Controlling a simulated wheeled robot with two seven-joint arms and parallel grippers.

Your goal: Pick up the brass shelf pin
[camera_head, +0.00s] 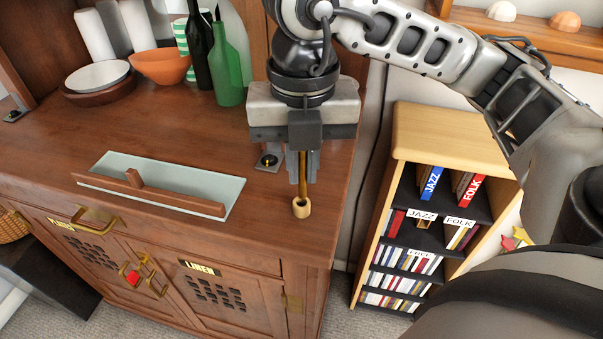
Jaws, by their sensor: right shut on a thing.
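My right gripper (302,174) points down over the right end of the wooden cabinet top. It is shut on a slim upright brass pin (302,190), whose upper part is partly hidden between the fingers. A small tan wooden piece (301,208) with a dark opening is at the pin's lower end, near the front edge. I cannot tell whether the pin's tip is inside it or just in front of it. A grey metal bracket (268,162) with a small brass spot lies just left of the fingers. My left gripper is not in view.
A pale glass panel (215,184) with a wooden strip lies left of the gripper. Green bottle (227,75), dark bottle (198,50), orange bowl (160,66) and white bowl (97,76) stand behind. A bookcase (450,135) stands right, below the top. The mid-top is clear.

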